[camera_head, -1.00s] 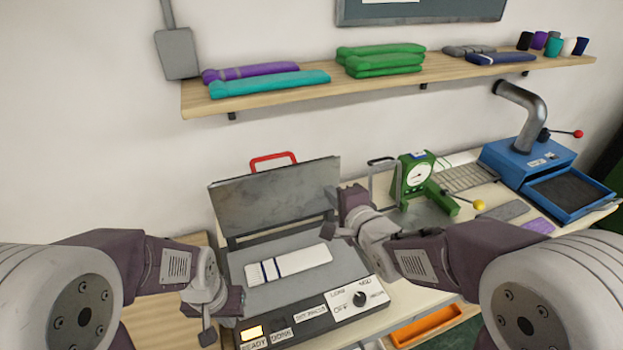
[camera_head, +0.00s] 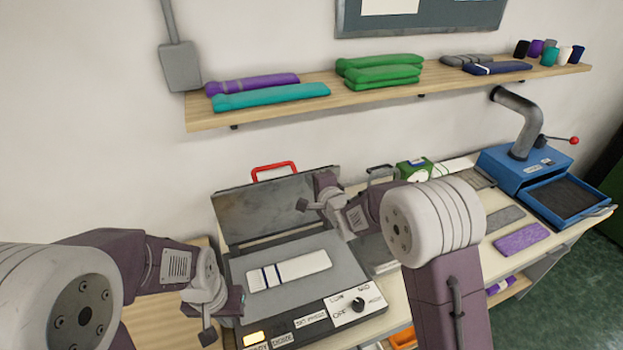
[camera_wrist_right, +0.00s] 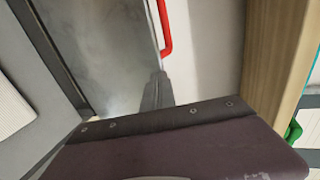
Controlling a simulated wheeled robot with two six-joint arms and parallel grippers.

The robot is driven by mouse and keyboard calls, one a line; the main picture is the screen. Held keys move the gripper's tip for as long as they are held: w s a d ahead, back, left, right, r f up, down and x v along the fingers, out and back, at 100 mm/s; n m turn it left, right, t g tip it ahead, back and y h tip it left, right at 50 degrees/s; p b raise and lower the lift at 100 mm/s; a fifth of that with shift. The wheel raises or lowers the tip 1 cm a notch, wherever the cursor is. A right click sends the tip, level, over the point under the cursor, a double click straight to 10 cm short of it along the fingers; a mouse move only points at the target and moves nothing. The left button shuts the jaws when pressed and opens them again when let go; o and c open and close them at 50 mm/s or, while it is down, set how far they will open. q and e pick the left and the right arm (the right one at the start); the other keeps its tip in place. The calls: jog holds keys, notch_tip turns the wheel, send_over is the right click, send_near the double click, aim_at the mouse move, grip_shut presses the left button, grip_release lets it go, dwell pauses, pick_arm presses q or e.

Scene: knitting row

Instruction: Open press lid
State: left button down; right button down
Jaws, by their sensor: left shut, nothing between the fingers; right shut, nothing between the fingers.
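The press lid (camera_head: 275,208) stands raised at the back of the press, leaning toward the wall. Its red handle (camera_head: 274,167) is at the top edge. The press bed (camera_head: 250,262) is exposed, with a white striped knit piece (camera_head: 289,270) flat on it. My right gripper (camera_head: 308,205) is shut and empty, in front of the lid's right part. In the right wrist view its shut fingers (camera_wrist_right: 157,92) show near the lid (camera_wrist_right: 105,55) and below the red handle (camera_wrist_right: 166,28); contact cannot be told. My left gripper (camera_head: 222,318) is shut and empty at the press's front left corner.
The control panel (camera_head: 315,318) has a lit lamp and a black knob. A green gauge device (camera_head: 415,170) is partly hidden behind my right arm. A blue machine (camera_head: 530,165) stands at the right. A wooden shelf (camera_head: 400,98) with folded knits runs above.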

jog(key=shift+g, duration=0.6)
jog(key=w+p, duration=0.1)
jog(key=w+a+p, duration=0.1)
jog(key=w, duration=0.1)
jog(key=w+p, duration=0.1)
jog(key=shift+w+a+r+p, duration=0.25)
jog(key=shift+a+p, duration=0.05)
jog(key=shift+a, duration=0.05)
jog(key=shift+r, duration=0.1)
